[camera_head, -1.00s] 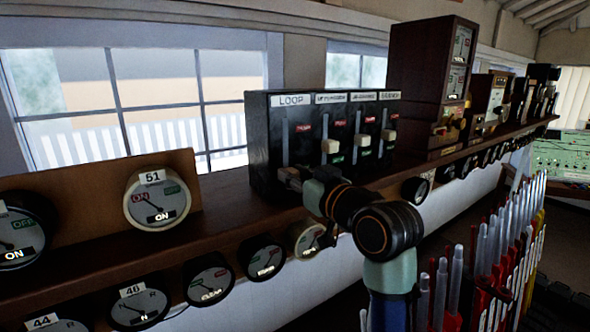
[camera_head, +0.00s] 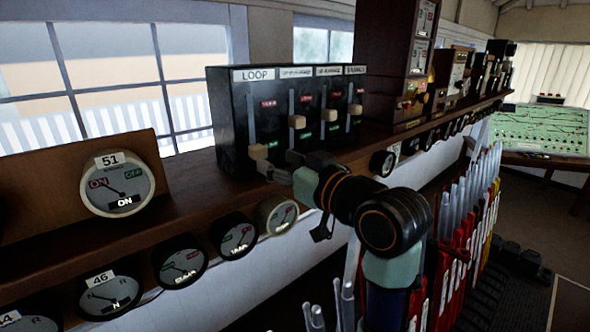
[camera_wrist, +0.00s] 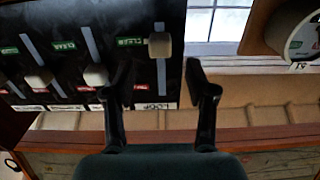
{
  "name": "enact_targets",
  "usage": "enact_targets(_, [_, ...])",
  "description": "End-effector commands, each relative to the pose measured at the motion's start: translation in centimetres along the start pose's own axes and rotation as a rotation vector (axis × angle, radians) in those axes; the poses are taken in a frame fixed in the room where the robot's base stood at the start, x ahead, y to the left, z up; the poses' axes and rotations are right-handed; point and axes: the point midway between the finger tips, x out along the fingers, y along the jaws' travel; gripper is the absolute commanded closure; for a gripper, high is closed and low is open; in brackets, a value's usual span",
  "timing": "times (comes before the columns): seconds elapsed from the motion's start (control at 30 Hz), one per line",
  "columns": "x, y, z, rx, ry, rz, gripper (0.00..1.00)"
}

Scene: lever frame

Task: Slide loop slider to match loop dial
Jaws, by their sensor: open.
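The black slider box (camera_head: 290,115) stands on the wooden shelf, with a LOOP label over its leftmost slot. The cream loop slider knob (camera_head: 258,152) sits low in that slot. In the wrist view the scene is upside down, and the loop knob (camera_wrist: 160,45) is beside a green label at the slot end away from the LOOP label. My gripper (camera_wrist: 160,78) is open, its fingers on either side of the slot's line and short of the knob, with nothing between them. In the head view my gripper (camera_head: 282,174) is right of and below the knob. I cannot tell which dial is the loop dial.
Other slider knobs (camera_head: 297,122) stand higher in their slots to the right. Dial 51 (camera_head: 120,184) reads ON on the shelf at left. Several round dials, including a cream-rimmed one (camera_head: 278,215), line the shelf front. Tall levers (camera_head: 455,215) stand at right below the shelf.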

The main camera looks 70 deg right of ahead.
Motion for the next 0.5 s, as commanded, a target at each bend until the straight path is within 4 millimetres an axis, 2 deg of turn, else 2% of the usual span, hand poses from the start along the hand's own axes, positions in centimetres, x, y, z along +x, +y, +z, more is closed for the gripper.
enact_targets(0.1, [-2.9,0.1,0.0,-0.001,0.002,0.003,0.44])
enact_targets(0.2, [-4.6,0.1,0.0,0.000,0.000,0.001,0.44])
enact_targets(0.33, [-5.7,0.0,0.0,0.000,0.000,0.000,0.44])
enact_targets(0.5, [-5.9,0.0,0.0,0.000,-0.001,-0.001,0.44])
